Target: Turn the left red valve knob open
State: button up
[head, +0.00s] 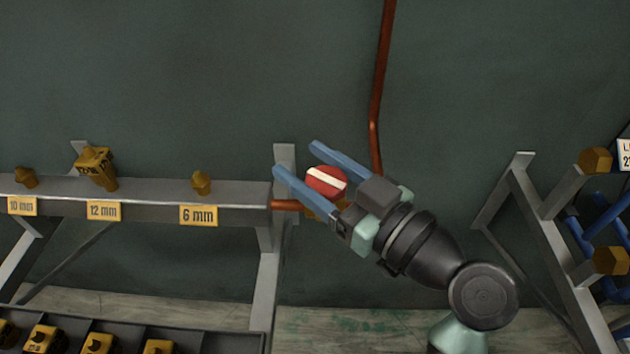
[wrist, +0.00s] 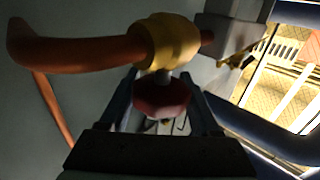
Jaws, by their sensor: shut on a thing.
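One red valve knob (head: 326,181) with a white stripe shows in the head view, in front of the dark wall at the end of the grey rail. It also shows in the wrist view (wrist: 162,98), below a brass valve body (wrist: 166,41) on a copper pipe. My gripper (head: 296,158) reaches in from the lower right. Its two blue fingers lie on either side of the knob and are shut on it; their tips extend past it. The exact contact is hard to see. The white stripe slants down to the right in the head view.
A copper pipe (head: 376,100) runs down the wall behind my gripper. The grey rail (head: 130,190) at left carries brass fittings and size labels. A black tray (head: 225,340) with brass parts is at lower left. A grey rack (head: 555,235) stands at right.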

jog(key=shift+s+a+n+g+y+b, duration=0.1)
jog(key=shift+s+n+g+y+b, duration=0.1)
jog(key=shift+n+g+y+b, duration=0.8)
jog(key=shift+s+a+n+g+y+b, duration=0.15)
jog(key=shift+n+g+y, duration=0.3)
jog(key=shift+n+g, duration=1)
jog(key=shift+s+a+n+g+y+b, duration=0.2)
jog(key=shift+n+g+y+b, duration=0.5)
jog(key=shift+g, duration=1.05)
jog(key=shift+s+d+g, duration=0.1)
jog(key=shift+g, duration=0.2)
jog(key=o, duration=1.4)
jog(key=d, duration=0.4)
jog(key=s+d, duration=0.1)
jog(key=d, duration=0.3)
jog(key=s+d, duration=0.1)
jog(key=d, duration=0.3)
jog(key=shift+s+d, duration=0.15)
jog(key=shift+d, duration=0.25)
